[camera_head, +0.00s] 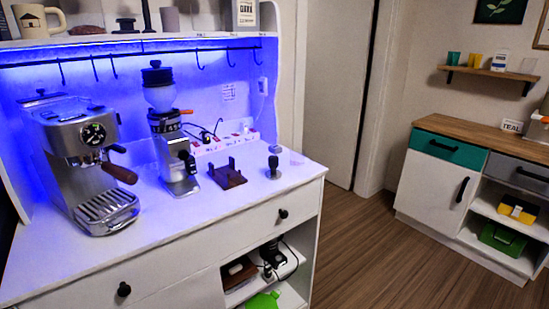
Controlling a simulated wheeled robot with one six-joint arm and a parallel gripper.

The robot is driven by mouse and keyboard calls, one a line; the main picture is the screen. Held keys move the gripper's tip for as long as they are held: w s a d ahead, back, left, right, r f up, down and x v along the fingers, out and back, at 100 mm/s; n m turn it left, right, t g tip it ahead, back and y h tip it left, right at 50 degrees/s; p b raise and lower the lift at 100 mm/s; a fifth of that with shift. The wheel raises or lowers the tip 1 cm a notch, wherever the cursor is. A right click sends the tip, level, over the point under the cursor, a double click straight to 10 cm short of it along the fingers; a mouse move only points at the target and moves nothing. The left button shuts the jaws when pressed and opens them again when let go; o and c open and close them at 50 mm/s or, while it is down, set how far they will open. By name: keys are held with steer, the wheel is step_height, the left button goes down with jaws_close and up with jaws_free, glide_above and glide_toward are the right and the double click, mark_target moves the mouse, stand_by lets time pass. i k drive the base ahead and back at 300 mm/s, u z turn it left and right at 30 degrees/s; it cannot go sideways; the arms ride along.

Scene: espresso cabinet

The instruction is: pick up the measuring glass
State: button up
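I cannot pick out a measuring glass with certainty. A small clear, glass-like vessel (528,65) stands at the right end of the wooden wall shelf (490,73) at the upper right. It is too small to show any markings. My gripper is not in view.
The white cabinet (230,210) carries an espresso machine (80,160), a grinder (168,130), a brown stand (227,175) and a tamper (273,168). A wooden-topped sideboard (450,140) stands below the wall shelf. Wooden floor (370,250) lies clear between the cabinets.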

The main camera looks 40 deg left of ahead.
mark_target(297, 156)
steer(key=u, duration=0.9)
steer(key=i, duration=0.85)
steer(key=u, duration=0.95)
